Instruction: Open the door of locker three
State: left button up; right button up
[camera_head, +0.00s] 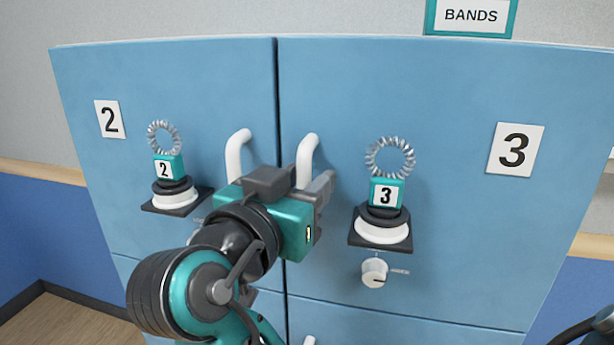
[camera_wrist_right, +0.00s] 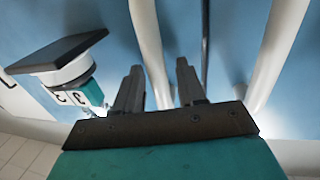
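Locker three's blue door (camera_head: 450,120) appears closed, level with its neighbour, and bears a "3" plate (camera_head: 515,149). Its white bar handle (camera_head: 307,155) stands near the door's left edge; its lower part is hidden by my gripper. My right gripper (camera_head: 314,186) is at this handle. In the right wrist view its two fingers (camera_wrist_right: 160,88) are apart, and the handle (camera_wrist_right: 150,50) passes between them in the picture; I cannot tell whether they touch it. My left gripper is not in view.
Door two (camera_head: 220,85) and its white handle (camera_head: 236,155) are close to my gripper's left. A black-and-white stand with a teal "3" block (camera_head: 386,193) and metal coil juts out at right. A knob (camera_head: 374,272) is below it. A similar "2" block (camera_head: 168,167) is left.

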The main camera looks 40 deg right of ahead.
jog(key=shift+c, duration=0.4)
grip_shut()
